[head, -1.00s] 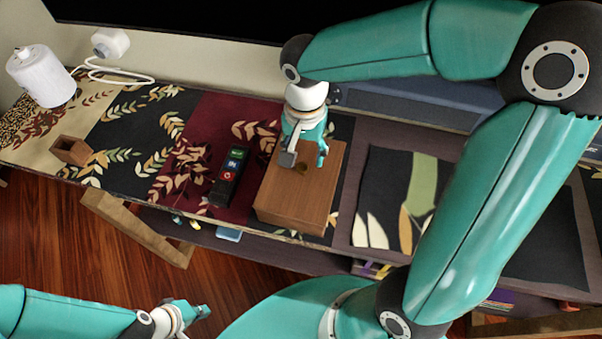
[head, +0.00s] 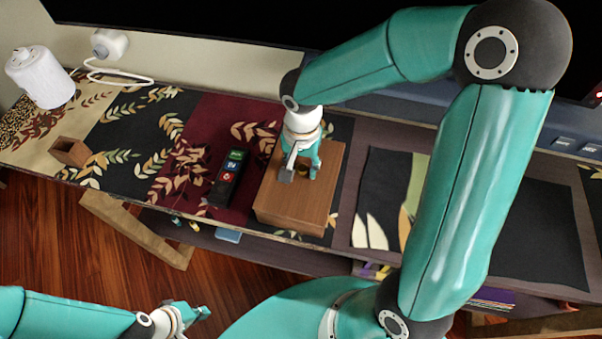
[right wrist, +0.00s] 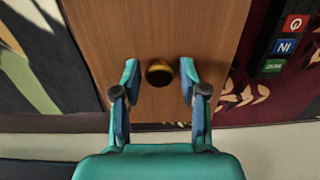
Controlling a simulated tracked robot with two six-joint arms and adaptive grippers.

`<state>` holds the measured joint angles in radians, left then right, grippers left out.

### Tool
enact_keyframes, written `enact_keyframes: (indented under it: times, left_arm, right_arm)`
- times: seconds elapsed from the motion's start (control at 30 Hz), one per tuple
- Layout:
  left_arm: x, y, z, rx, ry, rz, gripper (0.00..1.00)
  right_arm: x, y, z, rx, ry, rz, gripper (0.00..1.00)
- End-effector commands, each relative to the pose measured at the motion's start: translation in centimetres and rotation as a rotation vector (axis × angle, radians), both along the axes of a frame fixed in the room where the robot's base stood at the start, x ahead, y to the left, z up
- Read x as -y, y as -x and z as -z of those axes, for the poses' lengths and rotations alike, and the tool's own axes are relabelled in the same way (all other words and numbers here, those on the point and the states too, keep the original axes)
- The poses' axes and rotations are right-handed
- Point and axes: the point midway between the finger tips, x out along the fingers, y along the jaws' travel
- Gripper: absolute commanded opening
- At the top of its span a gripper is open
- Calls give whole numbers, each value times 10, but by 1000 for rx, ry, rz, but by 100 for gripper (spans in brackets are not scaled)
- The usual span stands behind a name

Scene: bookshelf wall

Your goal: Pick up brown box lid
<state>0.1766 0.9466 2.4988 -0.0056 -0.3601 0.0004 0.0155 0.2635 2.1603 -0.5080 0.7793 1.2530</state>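The brown box (head: 290,215) stands on the cloth runner in the middle of the head view. Its wooden lid (right wrist: 155,40) has a small round brass-coloured knob (right wrist: 159,73), seen in the right wrist view. My right gripper (head: 300,172) is over the lid, with its two fingers apart. In the right wrist view the right gripper (right wrist: 159,80) has one finger on each side of the knob, with gaps on both sides. The knob is hidden behind the gripper in the head view. My left gripper (head: 205,312) is low at the left, away from the box; its finger opening is unclear.
A dark holder with coloured labels (head: 228,178) stands just left of the box. A small open wooden box (head: 70,151) and a white cylinder (head: 40,77) are further left. A dark mat (head: 380,195) lies to the right. The table's front edge is close to the box.

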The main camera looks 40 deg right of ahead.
Motion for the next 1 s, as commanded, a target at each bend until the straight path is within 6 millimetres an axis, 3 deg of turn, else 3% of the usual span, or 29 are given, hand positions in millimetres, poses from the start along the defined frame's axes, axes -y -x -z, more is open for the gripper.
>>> enact_keyframes:
  times: [0.03,0.2,0.23,0.73,1.0]
  left_arm:
    - [0,0,0,0,0,0,0]
    - [0,0,0,0,0,0,0]
    - [0,0,0,0,0,0,0]
    - [0,0,-1,0,0,0,0]
    - [0,0,-5,0,0,0,0]
  right_arm:
    - [0,0,0,0,0,0,29]
    - [0,0,0,0,0,0,1]
    - [0,0,0,0,0,0,0]
    - [0,-1,-6,2,1,1,0]
    - [0,-1,-37,6,0,1,0]
